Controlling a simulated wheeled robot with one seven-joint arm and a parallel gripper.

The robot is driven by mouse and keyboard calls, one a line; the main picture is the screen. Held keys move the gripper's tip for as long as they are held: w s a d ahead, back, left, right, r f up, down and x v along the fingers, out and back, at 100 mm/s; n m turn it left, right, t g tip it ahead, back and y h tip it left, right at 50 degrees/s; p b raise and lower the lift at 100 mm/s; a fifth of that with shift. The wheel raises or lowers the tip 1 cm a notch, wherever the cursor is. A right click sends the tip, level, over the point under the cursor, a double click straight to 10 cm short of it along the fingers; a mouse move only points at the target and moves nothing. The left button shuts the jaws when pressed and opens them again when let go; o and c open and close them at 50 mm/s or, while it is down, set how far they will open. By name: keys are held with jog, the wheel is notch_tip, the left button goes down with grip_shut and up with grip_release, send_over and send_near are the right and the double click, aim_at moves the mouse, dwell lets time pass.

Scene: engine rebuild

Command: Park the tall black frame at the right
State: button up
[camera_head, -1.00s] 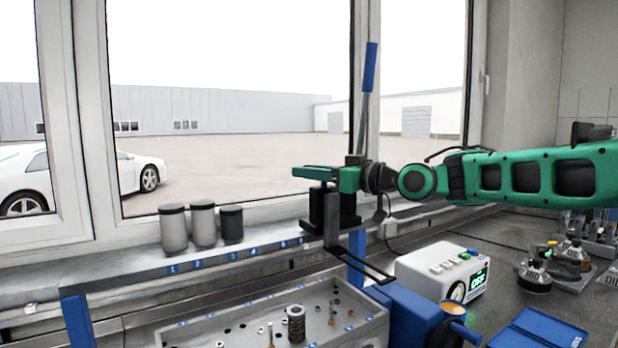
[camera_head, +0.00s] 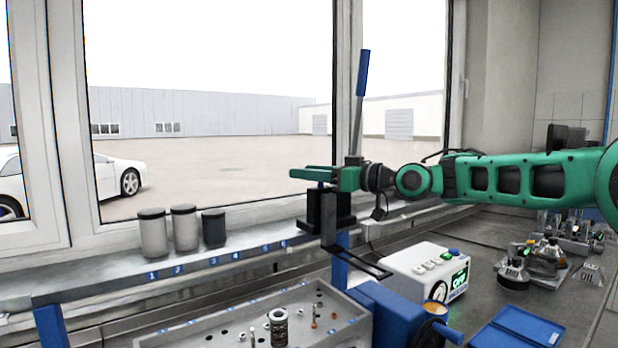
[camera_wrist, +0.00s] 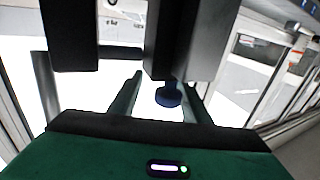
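The tall black frame (camera_head: 328,236) hangs below my gripper (camera_head: 305,174) in the head view. It has dark blocks near its top, an upright bar and a flat, open foot. In the wrist view the green fingers (camera_wrist: 160,92) are apart, with dark blocks of the black frame (camera_wrist: 185,40) large in front. The frame moves with my gripper, so I read it as held; the contact is hidden. Its foot appears over the gap between shelf and white box.
Three lidded canisters (camera_head: 184,228) stand on the numbered shelf (camera_head: 110,282). A grey parts tray (camera_head: 215,322) lies in front. A white box with a green display (camera_head: 415,268), a blue case (camera_head: 520,328) and oil bottles (camera_head: 514,275) occupy the right bench. Bare grey bench shows behind the white box.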

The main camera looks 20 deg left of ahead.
jog(key=v, duration=1.1)
jog(key=shift+w+f, duration=0.1)
jog(key=shift+w, duration=0.05)
